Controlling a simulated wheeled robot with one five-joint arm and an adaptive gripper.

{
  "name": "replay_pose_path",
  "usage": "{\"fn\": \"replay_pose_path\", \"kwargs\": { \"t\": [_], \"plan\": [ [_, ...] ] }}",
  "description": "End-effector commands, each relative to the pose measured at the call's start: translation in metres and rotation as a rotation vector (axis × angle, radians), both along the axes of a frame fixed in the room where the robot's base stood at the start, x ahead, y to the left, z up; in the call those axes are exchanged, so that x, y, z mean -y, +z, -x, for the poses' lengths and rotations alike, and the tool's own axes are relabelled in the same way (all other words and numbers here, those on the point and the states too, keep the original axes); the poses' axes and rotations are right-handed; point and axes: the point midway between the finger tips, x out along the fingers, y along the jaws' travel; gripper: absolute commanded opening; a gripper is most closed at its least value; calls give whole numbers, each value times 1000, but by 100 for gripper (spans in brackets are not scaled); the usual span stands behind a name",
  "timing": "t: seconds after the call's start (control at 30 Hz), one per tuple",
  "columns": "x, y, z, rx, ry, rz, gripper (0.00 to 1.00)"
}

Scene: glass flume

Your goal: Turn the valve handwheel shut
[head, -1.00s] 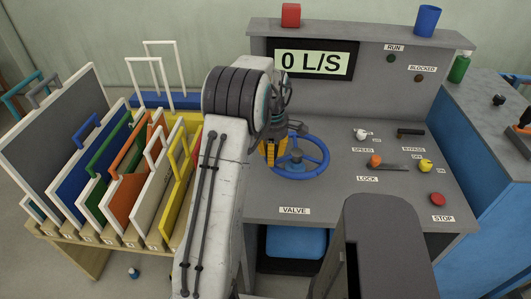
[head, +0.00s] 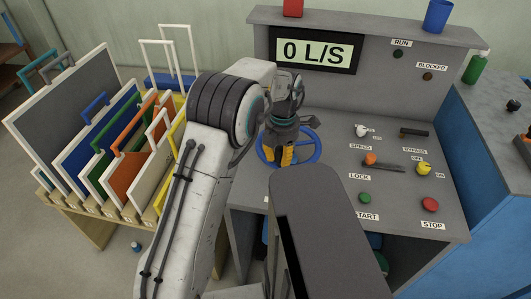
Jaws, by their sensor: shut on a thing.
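The blue valve handwheel (head: 317,150) lies flat on the left part of the grey console's desk. Its right and left rim show; my gripper covers its hub and part of its near side. My gripper (head: 287,158), with yellow fingers, points down over the wheel and is shut on it. The exact contact between fingers and rim or spoke is hard to see. The display (head: 316,49) above the desk reads 0 L/S.
Speed, bypass and lock controls (head: 370,159) and the red stop button (head: 430,205) sit right of the wheel. A red block (head: 293,8) and blue cup (head: 438,15) stand on top of the console. A rack of coloured panels (head: 100,150) stands left.

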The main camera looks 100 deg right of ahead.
Motion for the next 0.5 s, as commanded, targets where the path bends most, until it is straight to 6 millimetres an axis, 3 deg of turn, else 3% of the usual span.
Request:
{"fn": "replay_pose_path", "kwargs": {
  "t": [0.5],
  "plan": [
    [-7, -1, 14, 1, -9, -2, 0]
  ]
}}
